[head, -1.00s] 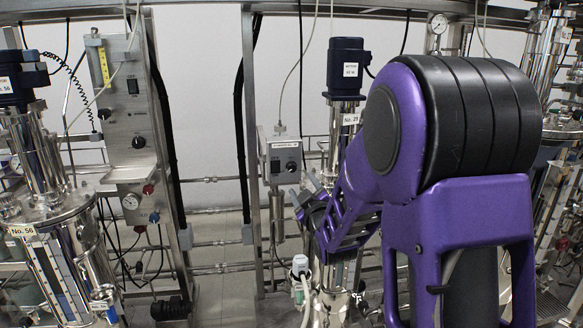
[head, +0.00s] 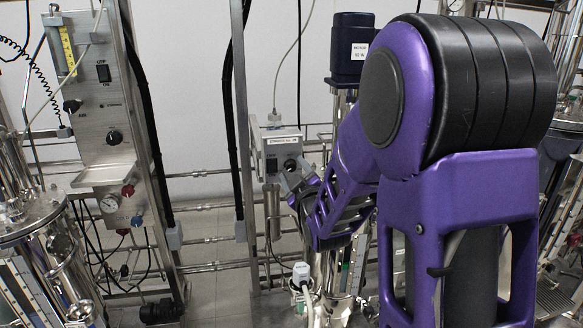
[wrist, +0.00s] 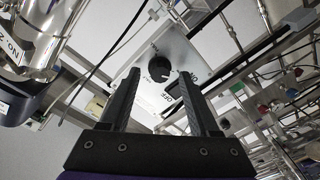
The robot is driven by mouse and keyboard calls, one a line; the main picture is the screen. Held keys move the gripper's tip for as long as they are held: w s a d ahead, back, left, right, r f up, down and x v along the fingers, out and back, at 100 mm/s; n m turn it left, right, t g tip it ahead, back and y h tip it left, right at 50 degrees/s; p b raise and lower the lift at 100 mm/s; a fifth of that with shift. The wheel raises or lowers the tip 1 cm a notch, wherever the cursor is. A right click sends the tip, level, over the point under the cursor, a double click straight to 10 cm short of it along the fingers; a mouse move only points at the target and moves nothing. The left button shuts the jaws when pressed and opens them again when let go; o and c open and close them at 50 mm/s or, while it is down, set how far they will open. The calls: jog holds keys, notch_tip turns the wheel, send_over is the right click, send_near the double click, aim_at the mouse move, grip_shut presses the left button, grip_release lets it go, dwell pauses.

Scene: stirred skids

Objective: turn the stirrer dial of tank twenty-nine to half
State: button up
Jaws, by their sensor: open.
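The stirrer box (head: 283,141) is a grey box on a post left of the tank, with a label too small to read surely. Its black round dial (head: 290,165) sits on the front, beside a dark switch. In the wrist view the dial (wrist: 159,68) shows between and just beyond the fingertips, with the box's ON and OFF switch right of it. My gripper (head: 299,181) is open, its fingers pointing at the box; the wrist view shows both fingers (wrist: 159,80) apart and empty. Contact cannot be told. The tank's dark motor (head: 352,48) stands behind my arm, which hides much of the tank.
Another control panel (head: 107,110) with knobs and a gauge stands at the left, beside a steel tank (head: 40,215). Posts and horizontal pipes run behind. A white-capped fitting with a hose (head: 301,271) is below the box. Some floor between the skids is clear.

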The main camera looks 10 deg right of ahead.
jog(key=shift+w, duration=0.1)
grip_shut()
dwell(0.4)
